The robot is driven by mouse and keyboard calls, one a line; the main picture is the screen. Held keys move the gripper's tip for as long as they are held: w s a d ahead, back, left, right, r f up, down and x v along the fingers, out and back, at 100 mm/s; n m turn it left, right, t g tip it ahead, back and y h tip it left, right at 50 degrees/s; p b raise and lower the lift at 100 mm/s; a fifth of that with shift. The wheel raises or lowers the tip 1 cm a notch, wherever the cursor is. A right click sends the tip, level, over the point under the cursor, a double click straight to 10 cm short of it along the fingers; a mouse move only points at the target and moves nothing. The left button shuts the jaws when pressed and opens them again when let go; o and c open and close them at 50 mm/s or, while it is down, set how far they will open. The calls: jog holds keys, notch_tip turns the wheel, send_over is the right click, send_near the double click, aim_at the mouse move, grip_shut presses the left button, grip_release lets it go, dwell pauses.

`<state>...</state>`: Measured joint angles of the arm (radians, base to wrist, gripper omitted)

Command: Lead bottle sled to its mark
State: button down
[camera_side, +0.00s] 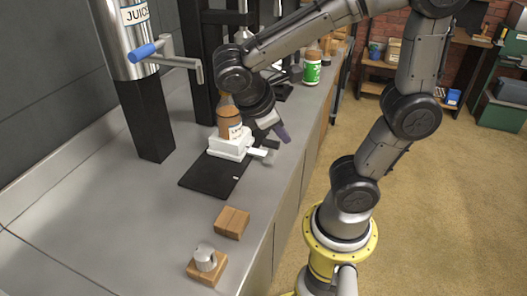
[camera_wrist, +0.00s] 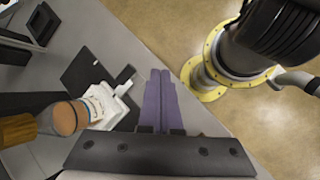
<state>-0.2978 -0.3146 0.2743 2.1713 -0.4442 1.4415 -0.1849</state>
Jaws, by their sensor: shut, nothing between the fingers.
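A white sled (camera_side: 230,150) carries an upright brown bottle (camera_side: 229,122) and sits at the far end of a black mat (camera_side: 203,181) on the counter. A pale handle (camera_side: 262,155) sticks out from the sled's right side. A small light spot shows on the mat in front of the sled; I cannot tell if it is the mark. My gripper (camera_side: 284,136), with purple fingers, is shut and empty just right of the sled, above the handle. In the wrist view the fingers (camera_wrist: 160,74) lie together, right of the sled (camera_wrist: 104,104) and bottle (camera_wrist: 68,117).
A juice dispenser (camera_side: 122,45) with a blue-tipped lever (camera_side: 143,52) stands at the back left. A green-labelled bottle (camera_side: 312,70) stands farther back. The counter left of the mat is clear.

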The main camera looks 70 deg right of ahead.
jog(key=w+a+f+n+h, duration=0.3)
jog(key=w+n+h, duration=0.2)
jog(key=n+h, duration=0.1)
jog(key=n+t+h, duration=0.3)
jog(key=n+h, duration=0.1)
jog(key=n, duration=0.1)
send_near(269, 146)
jog(key=d, duration=0.4)
jog(key=d+f, duration=0.1)
jog(key=d, duration=0.1)
jog(key=shift+d, duration=0.4)
jog(key=d, duration=1.2)
jog(key=shift+w, duration=0.1)
